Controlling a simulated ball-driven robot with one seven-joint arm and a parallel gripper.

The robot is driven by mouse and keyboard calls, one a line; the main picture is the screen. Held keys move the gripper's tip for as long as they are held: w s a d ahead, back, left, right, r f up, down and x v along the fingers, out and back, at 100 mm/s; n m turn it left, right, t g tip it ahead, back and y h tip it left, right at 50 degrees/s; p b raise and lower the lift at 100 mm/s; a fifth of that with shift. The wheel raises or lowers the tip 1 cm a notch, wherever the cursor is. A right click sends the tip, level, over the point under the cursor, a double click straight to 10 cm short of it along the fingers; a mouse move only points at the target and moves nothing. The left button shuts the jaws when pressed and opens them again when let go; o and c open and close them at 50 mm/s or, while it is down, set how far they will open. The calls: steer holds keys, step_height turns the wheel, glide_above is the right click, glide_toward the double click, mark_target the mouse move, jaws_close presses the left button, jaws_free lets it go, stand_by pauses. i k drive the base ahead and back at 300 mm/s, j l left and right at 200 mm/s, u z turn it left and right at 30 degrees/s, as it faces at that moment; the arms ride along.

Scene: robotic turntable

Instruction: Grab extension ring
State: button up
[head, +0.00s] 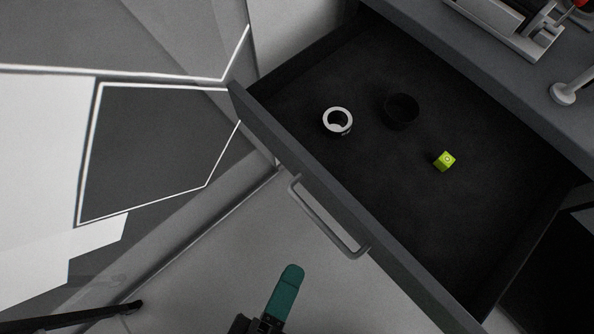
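An open dark drawer (259,113) holds two ring-shaped things. One is a silver-white ring (326,117) with a dark inside, at the drawer's left. The other is a black ring (402,111), hard to make out against the dark drawer floor. I cannot tell for certain which one is the extension ring. My gripper (288,281), with a teal fingertip, is at the bottom of the view, outside the drawer and apart from both rings. Only one finger shows clearly, so its opening cannot be judged. I see nothing held at the fingertip.
A small yellow-green cube (444,161) lies in the drawer, right of the rings. The drawer's front wall and its handle (322,215) stand between my gripper and the rings. A grey worktop (470,72) with equipment (513,36) is above the drawer. Much of the drawer floor is clear.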

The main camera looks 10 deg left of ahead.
mark_target(336, 128)
steer(key=k+l, duration=0.15)
steer(key=l, duration=0.2)
steer(key=k+l, duration=0.35)
steer(key=l, duration=0.3)
